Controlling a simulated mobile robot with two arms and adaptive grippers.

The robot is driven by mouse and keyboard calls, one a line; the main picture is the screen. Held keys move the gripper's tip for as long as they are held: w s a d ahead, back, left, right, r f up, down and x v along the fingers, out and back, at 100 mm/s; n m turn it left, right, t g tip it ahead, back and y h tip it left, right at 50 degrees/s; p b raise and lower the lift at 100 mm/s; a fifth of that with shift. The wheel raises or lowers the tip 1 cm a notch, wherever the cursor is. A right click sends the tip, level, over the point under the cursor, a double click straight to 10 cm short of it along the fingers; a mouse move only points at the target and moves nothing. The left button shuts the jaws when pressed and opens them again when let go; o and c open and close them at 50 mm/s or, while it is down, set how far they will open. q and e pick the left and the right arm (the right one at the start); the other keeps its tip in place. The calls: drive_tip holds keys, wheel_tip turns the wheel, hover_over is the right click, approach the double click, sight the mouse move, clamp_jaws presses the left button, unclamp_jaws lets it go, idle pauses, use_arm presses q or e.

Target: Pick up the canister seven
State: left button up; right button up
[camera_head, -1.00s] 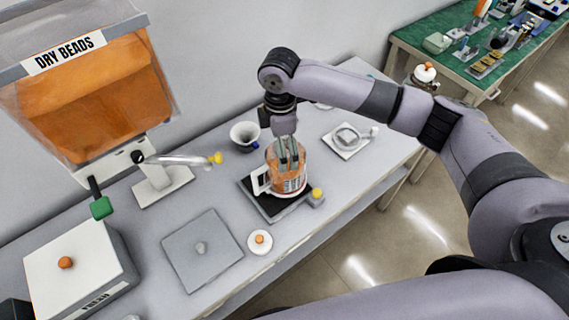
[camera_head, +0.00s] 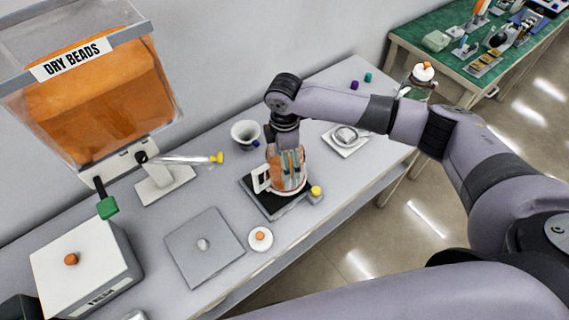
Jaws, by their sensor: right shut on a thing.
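The canister (camera_head: 276,178) is a clear jar with orange contents and a white handle or label piece on its left side. It stands upright on a black pad with a grey base (camera_head: 252,196) on the table. Its number cannot be read. My right gripper (camera_head: 291,170) reaches down from above and is shut on the canister; its fingers cover part of the jar. I cannot tell any gap between jar and pad. A second jar with a white lid and orange knob (camera_head: 423,73) shows at the far right, partly behind my right arm. My left gripper is not in view.
A dry beads hopper (camera_head: 95,105) hangs at the left, with a lever stand (camera_head: 165,185) below. A white funnel (camera_head: 245,132), a grey plate (camera_head: 205,262), a white lid (camera_head: 260,239) and a white-topped box (camera_head: 75,265) surround the pad. A green bench (camera_head: 440,62) stands behind.

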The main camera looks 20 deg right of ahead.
drive_tip(key=c, duration=1)
drive_tip(key=shift+r, duration=0.1)
